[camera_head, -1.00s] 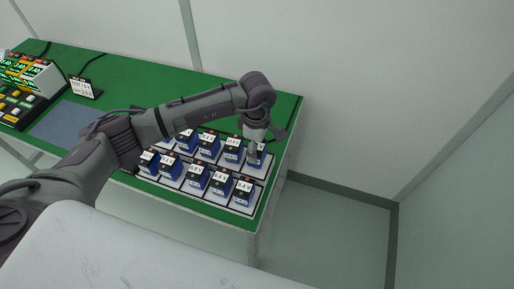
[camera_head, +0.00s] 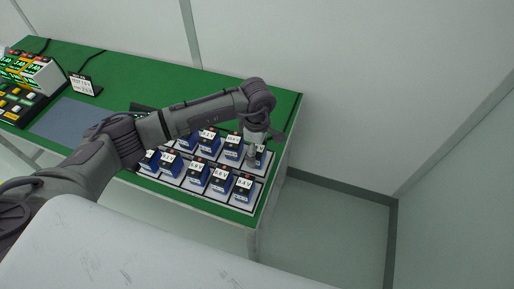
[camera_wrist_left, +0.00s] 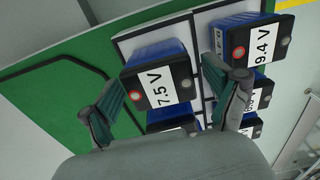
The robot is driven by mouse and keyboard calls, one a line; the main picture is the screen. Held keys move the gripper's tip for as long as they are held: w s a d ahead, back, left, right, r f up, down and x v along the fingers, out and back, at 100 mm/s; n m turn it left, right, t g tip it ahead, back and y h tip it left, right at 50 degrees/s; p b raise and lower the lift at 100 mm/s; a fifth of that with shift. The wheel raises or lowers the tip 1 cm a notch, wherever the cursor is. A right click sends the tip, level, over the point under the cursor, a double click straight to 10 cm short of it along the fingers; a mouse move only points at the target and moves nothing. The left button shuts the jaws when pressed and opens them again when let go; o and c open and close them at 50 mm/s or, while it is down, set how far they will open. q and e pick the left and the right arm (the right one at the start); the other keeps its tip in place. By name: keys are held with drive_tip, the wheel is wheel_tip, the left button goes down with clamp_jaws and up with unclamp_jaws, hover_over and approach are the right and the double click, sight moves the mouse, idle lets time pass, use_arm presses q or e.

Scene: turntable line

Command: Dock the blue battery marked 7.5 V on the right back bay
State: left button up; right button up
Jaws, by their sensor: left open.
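The blue battery marked 7.5 V (camera_wrist_left: 158,85) has a black top with a white label. It sits at the right end of the rack's back row, partly hidden by my gripper in the head view (camera_head: 261,154). My left gripper (camera_head: 257,148) is over it, pointing down. In the left wrist view the open fingers (camera_wrist_left: 160,78) stand apart on either side of the battery; I cannot tell whether they touch it. My right gripper is not in view. I cannot make out the right back bay.
A battery marked 9.4 V (camera_wrist_left: 255,45) stands close beside it. Several other blue batteries fill the white rack (camera_head: 258,192) on the green table (camera_head: 180,82). A device with green readouts (camera_head: 18,68) and a small sign (camera_head: 84,85) stand at the left, near a grey-blue mat (camera_head: 68,118).

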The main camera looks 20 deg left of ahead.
use_arm(q)
drive_tip(key=shift+r, duration=0.15)
wheel_tip(320, 180, up, 12)
drive_tip(key=b, duration=0.3)
drive_tip(key=shift+b, duration=0.4)
drive_tip(key=shift+s, duration=0.1)
